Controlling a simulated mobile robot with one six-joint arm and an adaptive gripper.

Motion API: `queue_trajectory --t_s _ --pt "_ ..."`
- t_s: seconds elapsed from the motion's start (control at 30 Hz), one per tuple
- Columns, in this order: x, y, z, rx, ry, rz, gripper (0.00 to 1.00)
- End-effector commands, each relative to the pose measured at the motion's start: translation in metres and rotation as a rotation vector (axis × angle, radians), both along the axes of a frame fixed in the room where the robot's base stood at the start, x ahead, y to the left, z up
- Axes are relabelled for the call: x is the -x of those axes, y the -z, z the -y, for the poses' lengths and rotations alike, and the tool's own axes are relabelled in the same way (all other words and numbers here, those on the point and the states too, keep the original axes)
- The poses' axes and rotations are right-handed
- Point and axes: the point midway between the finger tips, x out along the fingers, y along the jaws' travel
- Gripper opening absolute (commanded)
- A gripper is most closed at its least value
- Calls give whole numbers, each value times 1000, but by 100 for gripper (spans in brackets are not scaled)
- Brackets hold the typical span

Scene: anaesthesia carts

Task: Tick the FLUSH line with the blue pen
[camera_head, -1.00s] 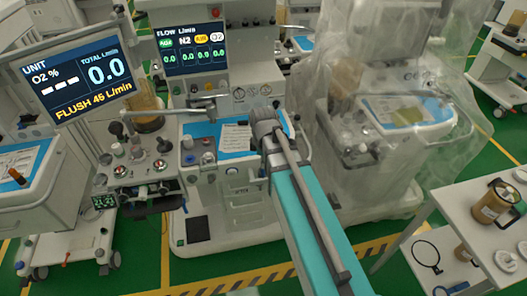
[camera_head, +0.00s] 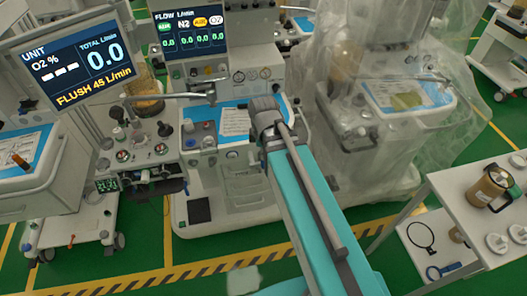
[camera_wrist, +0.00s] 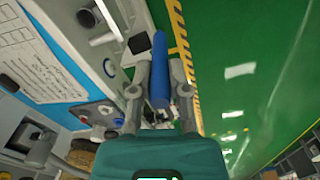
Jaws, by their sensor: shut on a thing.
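My gripper (camera_wrist: 160,95) holds the blue pen (camera_wrist: 160,65) between its two fingers in the wrist view. The pen points away from the palm, past the fingertips. A white printed sheet (camera_wrist: 35,55) lies on a blue surface at the left of the wrist view, apart from the pen. In the head view the sheet (camera_head: 236,121) lies on the blue-topped work surface of the middle machine, just left of my arm's wrist. Its lines are too small to read, so I cannot tell which is FLUSH.
A monitor (camera_head: 68,62) reading "FLUSH 45 L/min" stands at the left, and a flow screen (camera_head: 182,30) behind the sheet. A plastic-draped machine (camera_head: 395,95) is right of my arm. A white side table (camera_head: 470,205) carries a brass-coloured canister (camera_head: 487,188). Green floor lies in front.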

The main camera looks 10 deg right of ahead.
Motion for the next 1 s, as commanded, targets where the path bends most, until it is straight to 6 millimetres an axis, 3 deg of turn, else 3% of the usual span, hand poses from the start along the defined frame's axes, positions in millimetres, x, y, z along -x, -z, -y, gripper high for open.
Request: queue_trajectory --t_s 0.27,0.47,1.0 --pt "-6 -1 1 0 0 0 0" --pt "-35 -7 4 0 0 0 0" --pt "-197 -37 41 0 2 0 0"
